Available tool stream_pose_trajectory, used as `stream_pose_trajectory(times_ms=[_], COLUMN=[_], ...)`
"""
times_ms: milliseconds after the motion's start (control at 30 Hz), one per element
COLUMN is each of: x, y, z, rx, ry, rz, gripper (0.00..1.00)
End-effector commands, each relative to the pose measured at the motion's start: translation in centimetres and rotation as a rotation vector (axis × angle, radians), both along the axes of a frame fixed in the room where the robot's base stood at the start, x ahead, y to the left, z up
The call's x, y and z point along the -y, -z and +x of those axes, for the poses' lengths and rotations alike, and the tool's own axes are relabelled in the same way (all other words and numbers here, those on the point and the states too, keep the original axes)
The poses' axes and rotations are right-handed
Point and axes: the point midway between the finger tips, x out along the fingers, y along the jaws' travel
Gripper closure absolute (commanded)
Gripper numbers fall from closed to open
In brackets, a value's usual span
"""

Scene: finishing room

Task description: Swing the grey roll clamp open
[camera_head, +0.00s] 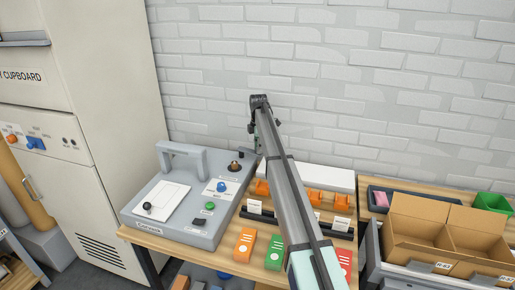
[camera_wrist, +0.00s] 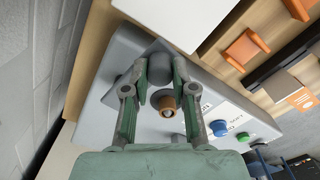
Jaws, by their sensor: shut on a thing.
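The grey machine (camera_head: 195,225) stands on the wooden bench at the left; it also shows in the wrist view (camera_wrist: 100,65). In the wrist view a short grey rounded piece (camera_wrist: 160,68), which looks like the grey roll clamp, is between the fingertips of my gripper (camera_wrist: 161,77). My gripper is shut on it. A copper-brown knob (camera_wrist: 167,104) is close to it, between the fingers but not gripped. In the head view my gripper (camera_head: 258,143) is at the machine's back right corner, and my arm hides the clamp there.
The machine has a raised grey arch (camera_head: 181,150), a blue knob (camera_head: 221,187) and a green button (camera_head: 210,206). A long white box (camera_head: 320,178) and orange holders (camera_head: 314,197) are to the right. The brick wall (camera_head: 330,75) is close behind.

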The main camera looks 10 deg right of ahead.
Motion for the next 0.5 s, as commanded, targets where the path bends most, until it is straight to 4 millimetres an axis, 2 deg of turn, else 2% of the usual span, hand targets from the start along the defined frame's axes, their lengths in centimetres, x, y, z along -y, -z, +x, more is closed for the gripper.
stream_pose_trajectory(times_ms=[100, 133, 200, 500], x=[-0.02, -0.02, -0.02, -0.01], y=[0.07, 0.07, 0.06, -0.03], z=[0.03, 0.03, 0.04, 0.06], rx=[0.0, 0.0, 0.001, 0.001], ry=[-0.001, -0.001, -0.001, 0.001], rz=[0.001, 0.001, 0.0, 0.0], gripper=[1.0, 0.71, 0.48, 0.48])
